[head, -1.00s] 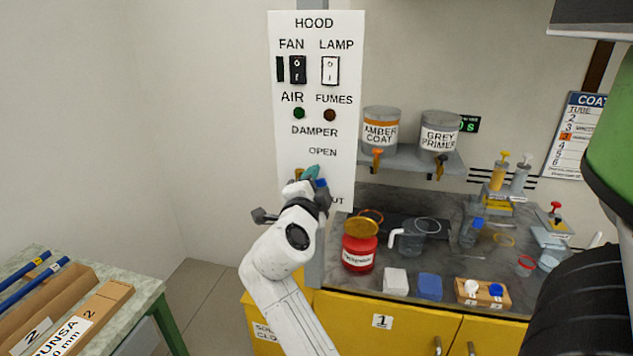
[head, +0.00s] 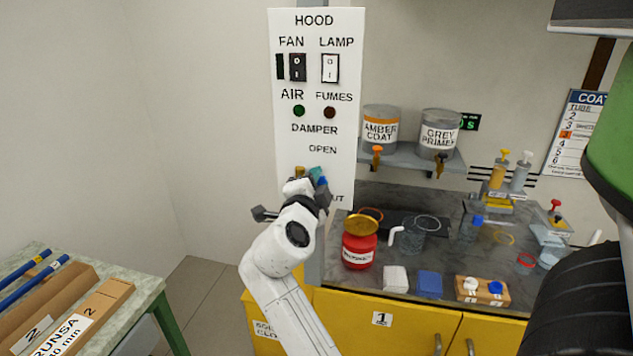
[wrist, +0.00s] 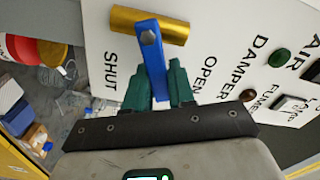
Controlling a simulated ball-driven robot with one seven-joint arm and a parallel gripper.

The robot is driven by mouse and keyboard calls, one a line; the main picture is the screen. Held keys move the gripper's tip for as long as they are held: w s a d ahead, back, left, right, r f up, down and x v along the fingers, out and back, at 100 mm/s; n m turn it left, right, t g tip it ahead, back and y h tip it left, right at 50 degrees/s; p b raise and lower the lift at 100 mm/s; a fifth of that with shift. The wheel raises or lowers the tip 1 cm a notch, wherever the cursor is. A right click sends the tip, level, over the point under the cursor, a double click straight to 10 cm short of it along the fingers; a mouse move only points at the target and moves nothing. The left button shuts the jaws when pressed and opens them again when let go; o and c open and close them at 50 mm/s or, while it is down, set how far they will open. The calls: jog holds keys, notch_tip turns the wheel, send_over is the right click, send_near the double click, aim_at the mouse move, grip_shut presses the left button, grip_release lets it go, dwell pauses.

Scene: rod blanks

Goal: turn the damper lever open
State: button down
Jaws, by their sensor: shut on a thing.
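The damper lever is a blue bar (wrist: 152,50) with a round bolt at its top in the wrist view, beside a brass cylinder (wrist: 150,24) on the white hood panel. My gripper (wrist: 160,82) is shut on the lever, a green finger pad on each side. In the wrist view the lever lies between the SHUT label at left and the OPEN label at right. In the head view the gripper (head: 317,177) is below OPEN, with a bit of the blue lever (head: 322,182) showing; my wrist hides part of SHUT.
The hood panel (head: 315,120) also carries fan and lamp switches and two round indicators. To its right are a shelf with two paint cans (head: 380,130) and a grey counter with a red jar (head: 360,248). A table with boxes (head: 90,318) stands at lower left.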

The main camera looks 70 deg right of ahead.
aim_at(301, 160)
jog(key=shift+n, duration=0.3)
jog(key=shift+w+r+n+b, duration=0.2)
jog(key=shift+n+b, duration=0.3)
jog(key=shift+n, duration=0.1)
jog(key=shift+w+r+n+b, duration=0.15)
jog(key=shift+r+n+b, duration=0.05)
jog(key=shift+n+b, duration=0.35)
jog(key=n, duration=0.2)
jog(key=w+r+n+b, duration=0.1)
jog(key=shift+a+n, duration=0.1)
jog(key=shift+n, duration=0.25)
jog(key=n, duration=0.1)
jog(key=w+n, duration=0.1)
jog(key=n, duration=0.1)
jog(key=shift+w+r+n, duration=0.2)
jog(key=shift+r+n, duration=0.1)
jog(key=shift+r, duration=0.1)
jog(key=shift+w+a+r+n, duration=0.1)
jog(key=shift+w+n, duration=0.2)
jog(key=shift+n, duration=0.45)
jog(key=shift+w+n, duration=0.3)
jog(key=shift+n, duration=0.45)
jog(key=shift+w, duration=0.1)
jog(key=c, duration=1)
grip_release()
jog(key=shift+c, duration=0.2)
jog(key=shift+a, duration=0.1)
